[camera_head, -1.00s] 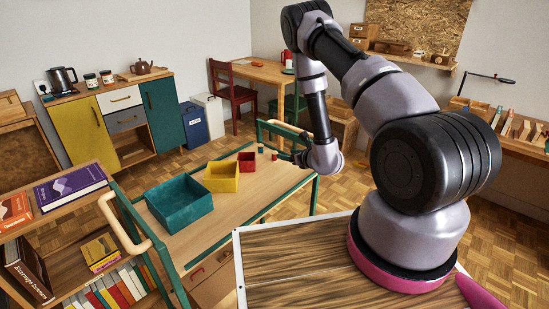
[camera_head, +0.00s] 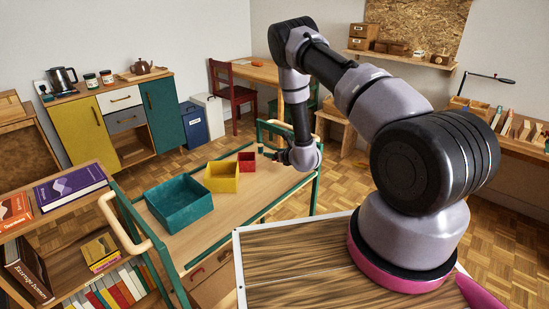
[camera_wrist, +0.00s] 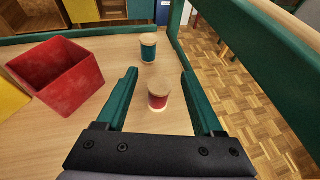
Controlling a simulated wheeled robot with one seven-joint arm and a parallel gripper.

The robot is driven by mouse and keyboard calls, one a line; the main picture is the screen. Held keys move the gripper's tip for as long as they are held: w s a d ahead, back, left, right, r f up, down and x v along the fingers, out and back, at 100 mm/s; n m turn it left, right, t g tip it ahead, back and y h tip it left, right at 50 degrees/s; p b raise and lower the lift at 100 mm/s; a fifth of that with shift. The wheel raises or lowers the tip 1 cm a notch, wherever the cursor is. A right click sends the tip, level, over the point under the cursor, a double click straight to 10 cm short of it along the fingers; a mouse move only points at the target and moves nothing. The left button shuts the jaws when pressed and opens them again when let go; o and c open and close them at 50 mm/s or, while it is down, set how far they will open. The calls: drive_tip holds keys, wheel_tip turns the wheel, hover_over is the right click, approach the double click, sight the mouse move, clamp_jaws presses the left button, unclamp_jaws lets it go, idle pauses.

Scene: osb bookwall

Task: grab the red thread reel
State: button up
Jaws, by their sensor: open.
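The red thread reel (camera_wrist: 159,95) stands upright on the wooden cart top in the wrist view, with pale wooden ends. My gripper (camera_wrist: 160,84) is open, with its two green fingers on either side of the reel. The reel lies between the fingers, and I cannot tell whether either finger touches it. In the head view my gripper (camera_head: 271,155) is low over the cart's far right end, and the red reel is hidden there. A teal thread reel (camera_wrist: 148,47) stands upright a little beyond the red one.
A red box (camera_wrist: 60,75) is left of the gripper, with a yellow box (camera_head: 222,177) and a larger teal box (camera_head: 180,205) further along the cart. The cart's green rail (camera_wrist: 268,55) runs close on the right. Bare cart top (camera_head: 240,205) lies in front.

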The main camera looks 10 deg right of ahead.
drive_tip(key=shift+c, duration=0.3)
clamp_jaws()
drive_tip(key=shift+r, duration=0.1)
